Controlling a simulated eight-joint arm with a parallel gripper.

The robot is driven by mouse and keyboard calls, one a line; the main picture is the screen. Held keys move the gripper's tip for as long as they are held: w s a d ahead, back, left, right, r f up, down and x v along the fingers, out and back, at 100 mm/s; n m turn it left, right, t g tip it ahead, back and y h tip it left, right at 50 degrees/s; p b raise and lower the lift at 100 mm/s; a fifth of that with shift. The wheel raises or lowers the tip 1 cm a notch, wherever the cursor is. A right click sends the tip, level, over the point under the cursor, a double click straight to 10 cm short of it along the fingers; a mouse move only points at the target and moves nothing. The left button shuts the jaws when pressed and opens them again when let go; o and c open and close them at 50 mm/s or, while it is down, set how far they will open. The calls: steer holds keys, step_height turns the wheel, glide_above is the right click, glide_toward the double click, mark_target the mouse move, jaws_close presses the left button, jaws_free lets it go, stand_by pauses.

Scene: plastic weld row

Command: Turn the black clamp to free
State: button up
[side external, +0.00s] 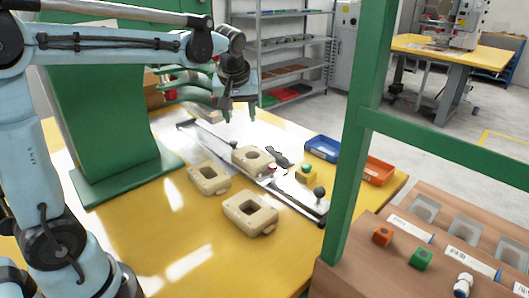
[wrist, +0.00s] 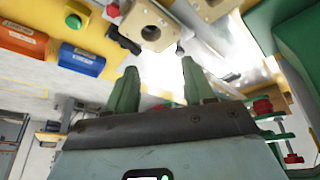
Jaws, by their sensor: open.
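The black clamp (side external: 279,156) lies beside a beige block (side external: 250,160) on the metal rail, on the block's far side. In the wrist view the clamp (wrist: 124,40) is a dark shape at the edge of the beige block (wrist: 148,22), near the top. Its exact lever position is too small to tell. My gripper (side external: 238,114) has green fingers and hangs above the rail, up and left of the clamp. In the wrist view the gripper (wrist: 160,75) is open, its fingers apart with nothing between them.
Two loose beige blocks (side external: 209,177) (side external: 250,212) lie on the yellow table. A yellow button box (side external: 306,173) and black knob (side external: 319,192) are near the rail's right end. Blue (side external: 322,147) and orange (side external: 378,170) bins stand beyond. A green post (side external: 361,130) rises in front.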

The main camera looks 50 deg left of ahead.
steer(key=s+d+f+m+t+h, duration=0.2)
steer(key=s+d+f+m+t, duration=0.1)
steer(key=s+d+m, duration=0.5)
steer(key=shift+s+d+h, duration=0.3)
steer(key=shift+s+d, duration=0.25)
steer(key=shift+s, duration=1.2)
steer(key=shift+f, duration=0.1)
steer(key=shift+c, duration=0.3)
steer(key=shift+w, duration=0.1)
steer(key=shift+c, duration=1.1)
steer(key=n+g+y, duration=0.2)
steer(key=n+g, duration=0.1)
steer(key=n, duration=0.3)
glide_above(234, 141)
steer(key=s+d, duration=0.4)
steer(key=x, duration=1.2)
steer(key=shift+s+a+f, duration=0.1)
steer(key=shift+s+a, duration=0.1)
steer(key=shift+a, duration=0.1)
